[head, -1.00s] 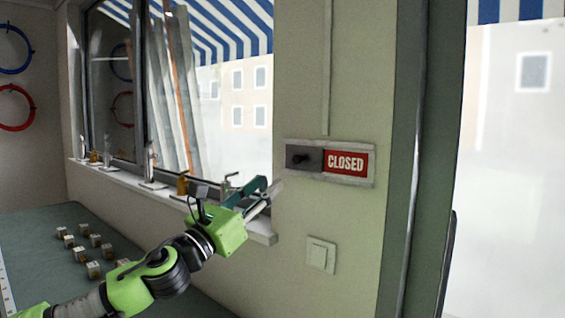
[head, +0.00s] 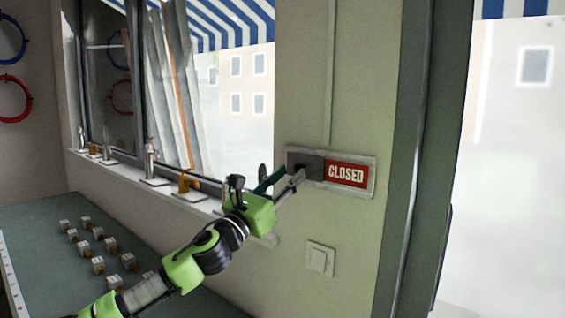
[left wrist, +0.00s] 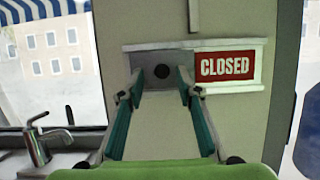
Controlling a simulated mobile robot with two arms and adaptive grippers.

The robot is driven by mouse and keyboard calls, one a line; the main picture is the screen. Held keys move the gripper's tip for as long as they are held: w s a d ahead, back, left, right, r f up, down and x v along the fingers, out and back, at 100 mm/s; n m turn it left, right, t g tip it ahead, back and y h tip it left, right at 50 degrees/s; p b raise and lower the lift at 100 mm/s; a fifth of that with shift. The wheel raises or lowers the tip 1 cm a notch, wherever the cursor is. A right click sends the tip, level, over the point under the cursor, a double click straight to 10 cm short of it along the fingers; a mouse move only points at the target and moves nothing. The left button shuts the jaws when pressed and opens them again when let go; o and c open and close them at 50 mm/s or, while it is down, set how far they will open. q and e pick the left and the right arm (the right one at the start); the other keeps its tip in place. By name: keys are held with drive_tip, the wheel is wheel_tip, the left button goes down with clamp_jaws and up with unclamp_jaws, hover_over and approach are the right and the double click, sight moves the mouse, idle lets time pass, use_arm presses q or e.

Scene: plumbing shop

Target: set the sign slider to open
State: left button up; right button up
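The sign slider (head: 361,176) is on the wall right of the window, in a pale frame. Its red panel reads CLOSED on the right, and a grey sliding plate covers the left part. My left gripper (head: 293,176) is at the knob in the head view. My right gripper is not in view.
A light switch (head: 320,258) is on the wall below the sign. A window sill (head: 120,175) with several taps runs to the left. A green-grey table (head: 40,225) with several small blocks is at lower left.

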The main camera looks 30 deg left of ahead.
use_arm(q)
drive_tip(key=shift+x, duration=0.75)
drive_tip(key=shift+w+d+r+p, duration=0.1)
drive_tip(key=shift+w+r+p, duration=0.1)
drive_tip(key=shift+w+p, duration=0.3)
clamp_jaws()
drive_tip(key=shift+d, duration=0.1)
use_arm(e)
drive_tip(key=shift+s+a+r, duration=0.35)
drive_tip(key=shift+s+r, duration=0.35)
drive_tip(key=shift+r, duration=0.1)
